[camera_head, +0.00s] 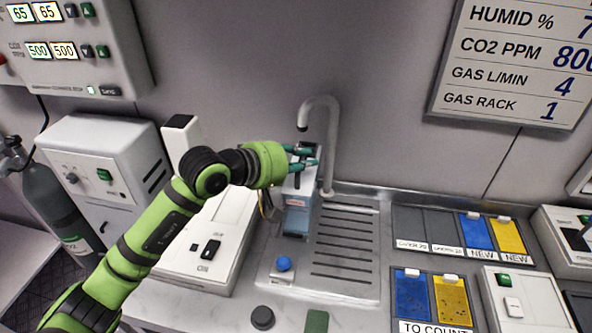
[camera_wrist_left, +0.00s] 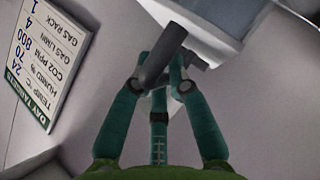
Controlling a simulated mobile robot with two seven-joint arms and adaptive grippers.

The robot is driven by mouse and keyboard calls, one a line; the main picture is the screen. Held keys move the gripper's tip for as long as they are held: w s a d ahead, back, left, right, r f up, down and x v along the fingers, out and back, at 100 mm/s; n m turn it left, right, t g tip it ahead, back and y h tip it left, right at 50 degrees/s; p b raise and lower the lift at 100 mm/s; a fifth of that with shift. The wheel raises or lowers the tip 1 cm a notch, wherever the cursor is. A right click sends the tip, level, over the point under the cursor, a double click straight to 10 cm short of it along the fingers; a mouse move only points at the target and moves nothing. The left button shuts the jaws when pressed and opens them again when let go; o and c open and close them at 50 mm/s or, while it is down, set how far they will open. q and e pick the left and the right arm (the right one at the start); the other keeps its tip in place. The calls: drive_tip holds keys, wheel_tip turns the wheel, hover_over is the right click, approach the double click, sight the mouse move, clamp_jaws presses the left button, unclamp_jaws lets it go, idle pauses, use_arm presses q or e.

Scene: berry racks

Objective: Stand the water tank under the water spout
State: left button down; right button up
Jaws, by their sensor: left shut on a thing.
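The water tank (camera_head: 297,221) is a pale box with a blue-grey lower part and a small red mark. It stands upright at the left edge of the ribbed drain area, below the water spout's mouth. I cannot tell whether its base touches the surface. The water spout (camera_head: 333,130) is a grey hooked pipe rising behind and right of the tank, its mouth pointing down. My left gripper (camera_head: 304,158) has its green fingers shut at the tank's top. In the left wrist view the fingers (camera_wrist_left: 165,88) close around a dark bar, and a pale box shows beyond.
A ribbed drain board (camera_head: 345,246) lies right of the tank. A blue knob (camera_head: 284,263) is in front. A white balance-like device (camera_head: 200,250) stands left, under my arm. Blue and yellow card bins (camera_head: 412,298) are at right.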

sight(289, 177)
use_arm(q)
drive_tip(key=shift+w+a+f, duration=0.4)
drive_tip(key=shift+w+a, duration=0.1)
drive_tip(key=shift+a, duration=0.1)
drive_tip(key=shift+f+p, duration=0.3)
drive_tip(key=shift+f, duration=0.1)
wheel_tip(289, 177, down, 3)
drive_tip(key=shift+f+p, duration=0.1)
drive_tip(key=shift+p, duration=0.45)
use_arm(e)
drive_tip(key=shift+w+d+r, duration=0.25)
drive_tip(key=shift+d+r, duration=0.05)
drive_tip(key=shift+r, duration=0.2)
drive_tip(key=shift+w+d+r, duration=0.25)
drive_tip(key=shift+d+r, duration=0.05)
drive_tip(key=shift+r, duration=0.15)
use_arm(q)
drive_tip(key=shift+f, duration=0.15)
use_arm(e)
drive_tip(key=shift+f, duration=0.15)
use_arm(q)
drive_tip(key=shift+f+b, duration=0.1)
drive_tip(key=shift+b, duration=0.25)
drive_tip(key=c, duration=1.2)
unclamp_jaws()
use_arm(e)
drive_tip(key=shift+a, duration=0.1)
